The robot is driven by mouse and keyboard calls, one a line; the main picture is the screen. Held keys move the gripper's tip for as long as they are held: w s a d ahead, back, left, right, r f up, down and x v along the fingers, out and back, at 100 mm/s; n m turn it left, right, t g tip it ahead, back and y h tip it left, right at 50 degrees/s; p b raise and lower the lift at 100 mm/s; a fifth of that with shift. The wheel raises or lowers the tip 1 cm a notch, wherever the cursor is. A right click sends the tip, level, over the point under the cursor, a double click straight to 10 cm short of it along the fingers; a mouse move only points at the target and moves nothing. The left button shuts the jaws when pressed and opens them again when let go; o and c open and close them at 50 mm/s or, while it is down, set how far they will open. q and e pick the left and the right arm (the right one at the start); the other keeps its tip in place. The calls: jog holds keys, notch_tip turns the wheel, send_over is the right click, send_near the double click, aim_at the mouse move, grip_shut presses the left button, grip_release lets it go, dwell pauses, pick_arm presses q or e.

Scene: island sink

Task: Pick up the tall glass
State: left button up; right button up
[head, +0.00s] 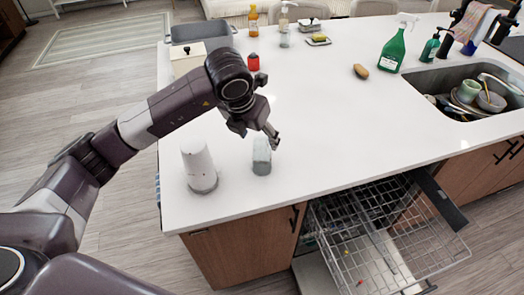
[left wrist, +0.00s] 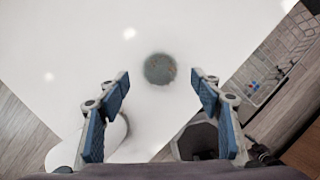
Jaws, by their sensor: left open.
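The tall glass (head: 262,158) is clear grey and stands upright on the white counter near its front edge. In the left wrist view it is a round greyish shape (left wrist: 160,69) seen from above. My left gripper (head: 271,138) is just above the glass, pointing down, and its fingers partly overlap the top of it in the head view. In the left wrist view the two blue-padded fingers (left wrist: 159,80) are spread apart and empty, with the glass centred between their tips. My right gripper is not in view.
A white cylinder (head: 199,168) stands left of the glass. A red jar (head: 253,62), a cream box (head: 188,59) and a grey tray (head: 203,33) are behind. A pulled-out dishwasher rack (head: 385,245) is below the front edge. The counter's middle is clear.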

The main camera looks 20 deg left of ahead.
aim_at(261, 140)
pick_arm(q)
jog(key=p+x, duration=0.2)
jog(key=x, duration=0.2)
jog(key=shift+w, duration=0.2)
jog(key=shift+w+f, duration=0.1)
jog(key=shift+f, duration=0.15)
jog(key=shift+r, duration=0.1)
grip_shut()
